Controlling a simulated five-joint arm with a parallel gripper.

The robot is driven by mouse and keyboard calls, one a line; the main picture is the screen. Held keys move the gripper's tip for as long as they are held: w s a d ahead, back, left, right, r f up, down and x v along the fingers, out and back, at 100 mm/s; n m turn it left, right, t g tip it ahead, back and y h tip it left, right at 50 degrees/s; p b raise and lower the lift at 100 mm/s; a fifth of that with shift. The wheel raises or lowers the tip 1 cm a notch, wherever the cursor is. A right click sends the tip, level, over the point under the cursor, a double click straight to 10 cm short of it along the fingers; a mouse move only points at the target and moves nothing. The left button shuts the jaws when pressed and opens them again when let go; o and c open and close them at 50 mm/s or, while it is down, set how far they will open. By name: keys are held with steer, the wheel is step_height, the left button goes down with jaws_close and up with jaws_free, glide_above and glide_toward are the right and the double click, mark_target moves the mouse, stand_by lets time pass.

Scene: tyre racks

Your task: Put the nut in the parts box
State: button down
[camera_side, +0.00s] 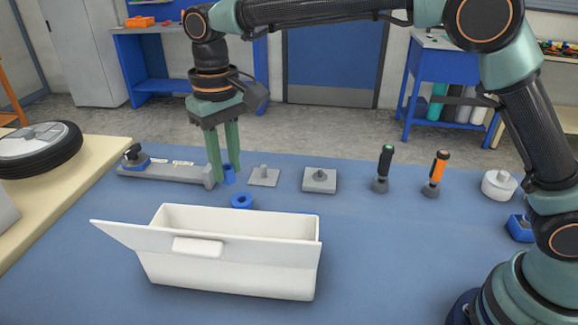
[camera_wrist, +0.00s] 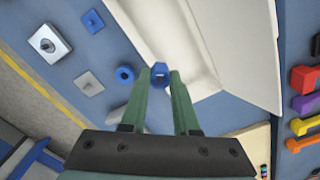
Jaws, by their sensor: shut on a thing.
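My gripper (camera_side: 225,178) is shut on a blue nut (camera_side: 230,174) and holds it between the fingertips, behind the box. In the wrist view the nut (camera_wrist: 160,70) sits between the two green fingertips (camera_wrist: 160,77). The white parts box (camera_side: 305,262) stands on the blue table, its top open and a flap leaning out to the left. In the wrist view the box (camera_wrist: 190,45) lies just beyond and to the right of the nut. The inside floor of the box is hidden in the side view.
A blue ring (camera_side: 242,201) lies on the table between gripper and box. Grey plates with pegs (camera_side: 264,177) (camera_side: 320,180), a long grey tool (camera_side: 165,173), and two screwdrivers (camera_side: 383,168) (camera_side: 435,173) stand along the back. A white round part (camera_side: 499,184) is at right.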

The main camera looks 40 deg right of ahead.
steer(key=shift+n, duration=0.7)
steer(key=f, duration=0.6)
steer(key=s+a+f, duration=0.1)
steer(key=f, duration=0.6)
steer(key=a+f, duration=0.1)
steer(key=f, duration=0.6)
steer(key=shift+s, duration=0.25)
steer(key=shift+f, duration=0.2)
steer(key=c, duration=0.7)
jaws_free()
steer(key=shift+o, duration=0.2)
